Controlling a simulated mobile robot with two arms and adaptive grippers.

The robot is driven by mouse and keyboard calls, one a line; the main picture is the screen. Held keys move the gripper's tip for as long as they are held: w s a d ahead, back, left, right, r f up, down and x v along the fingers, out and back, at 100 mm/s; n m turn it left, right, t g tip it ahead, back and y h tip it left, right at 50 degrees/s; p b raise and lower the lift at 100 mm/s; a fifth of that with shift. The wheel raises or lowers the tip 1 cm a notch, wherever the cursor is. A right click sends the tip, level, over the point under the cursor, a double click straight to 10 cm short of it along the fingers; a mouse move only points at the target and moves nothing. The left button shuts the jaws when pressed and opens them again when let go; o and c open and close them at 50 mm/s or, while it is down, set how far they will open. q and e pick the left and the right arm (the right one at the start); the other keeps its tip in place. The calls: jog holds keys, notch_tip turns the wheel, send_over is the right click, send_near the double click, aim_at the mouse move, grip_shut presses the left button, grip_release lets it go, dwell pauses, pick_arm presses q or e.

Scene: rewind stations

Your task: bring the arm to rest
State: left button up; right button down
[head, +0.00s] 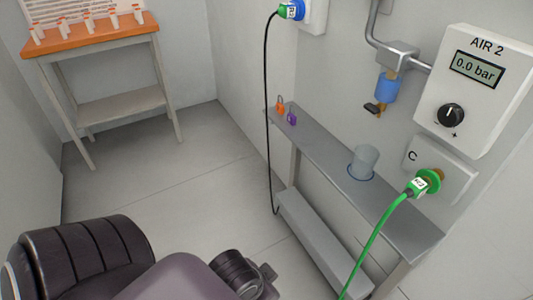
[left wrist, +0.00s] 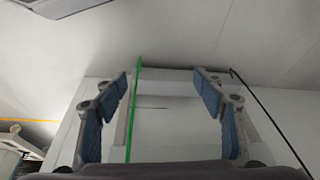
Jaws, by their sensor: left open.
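My left arm (head: 170,280) comes in from the lower left of the head view, low and in front of the wall shelf; its fingers are not clearly seen there. In the left wrist view my left gripper (left wrist: 168,85) is open, its two blue-padded fingers wide apart. Nothing is gripped between them. The green hose (left wrist: 134,110) shows beyond them, near the left finger, and the black cable (left wrist: 268,118) runs past the right finger. My right gripper is in neither view.
A grey shelf (head: 330,165) along the wall holds a cup (head: 363,162), an orange padlock (head: 280,105) and a purple padlock (head: 291,118). A green plug (head: 425,183) sits in socket C under the AIR 2 panel (head: 475,90), reading 0.0 bar. An orange-topped table (head: 90,38) stands back left. Floor between is clear.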

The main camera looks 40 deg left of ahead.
pick_arm(q)
jog(key=shift+s, duration=0.55)
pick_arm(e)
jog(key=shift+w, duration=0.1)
